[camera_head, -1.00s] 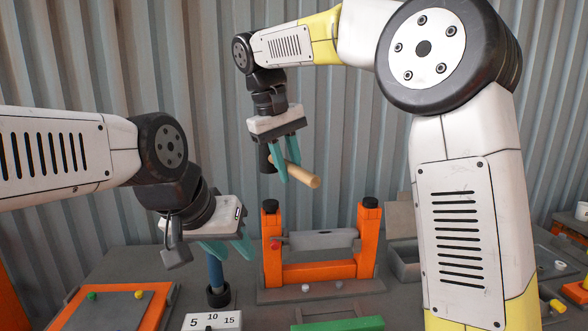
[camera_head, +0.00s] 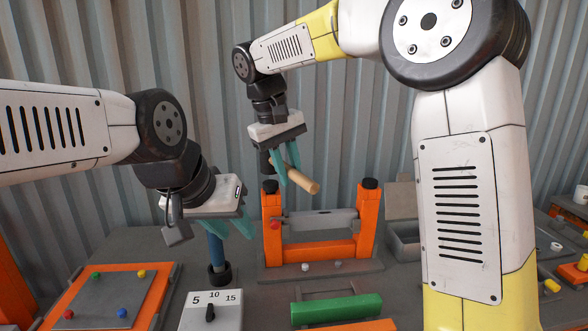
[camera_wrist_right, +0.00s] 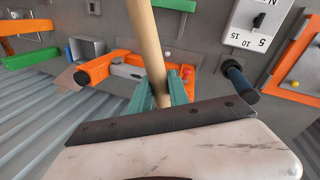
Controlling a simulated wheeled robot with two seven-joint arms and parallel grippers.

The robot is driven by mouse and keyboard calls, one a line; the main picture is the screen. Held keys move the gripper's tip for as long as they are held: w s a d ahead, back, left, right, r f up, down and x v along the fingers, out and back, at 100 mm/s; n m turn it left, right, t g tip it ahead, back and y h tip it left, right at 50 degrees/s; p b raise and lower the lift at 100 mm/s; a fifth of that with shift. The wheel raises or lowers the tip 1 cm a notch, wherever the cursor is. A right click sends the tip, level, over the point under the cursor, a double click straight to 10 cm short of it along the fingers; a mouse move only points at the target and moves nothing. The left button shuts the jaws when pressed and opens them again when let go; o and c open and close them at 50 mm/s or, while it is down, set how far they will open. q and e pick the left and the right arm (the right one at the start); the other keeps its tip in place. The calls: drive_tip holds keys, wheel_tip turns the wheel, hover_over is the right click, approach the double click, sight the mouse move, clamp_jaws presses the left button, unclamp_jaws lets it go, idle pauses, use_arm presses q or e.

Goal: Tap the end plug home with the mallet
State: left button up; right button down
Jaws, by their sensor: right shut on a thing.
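My right gripper (camera_head: 289,173) is shut on the wooden handle (camera_head: 302,180) of the mallet, which slants down to the right. The dark mallet head (camera_head: 266,162) is at the handle's left end. In the right wrist view the handle (camera_wrist_right: 146,45) runs between the teal fingers (camera_wrist_right: 160,92), with the head hidden. A red end plug (camera_head: 275,224) is at the left end of a grey bar (camera_head: 320,222) in an orange stand (camera_head: 310,251), below the mallet. My left gripper (camera_head: 208,216) looks open, fingers spread above a blue post (camera_head: 215,250) with a dark base.
A numbered dial box (camera_head: 212,308) stands front left. An orange-edged board (camera_head: 112,300) with coloured pegs lies further left. A green bar (camera_head: 336,309) lies in front of the stand. A grey bin (camera_head: 403,240) stands right of it. A corrugated wall closes the back.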

drive_tip(key=shift+f, duration=1.8)
drive_tip(key=shift+r, duration=0.1)
drive_tip(key=shift+r, duration=1.95)
drive_tip(key=shift+f, duration=0.2)
drive_tip(key=shift+f, duration=1.9)
drive_tip(key=shift+r, duration=1.9)
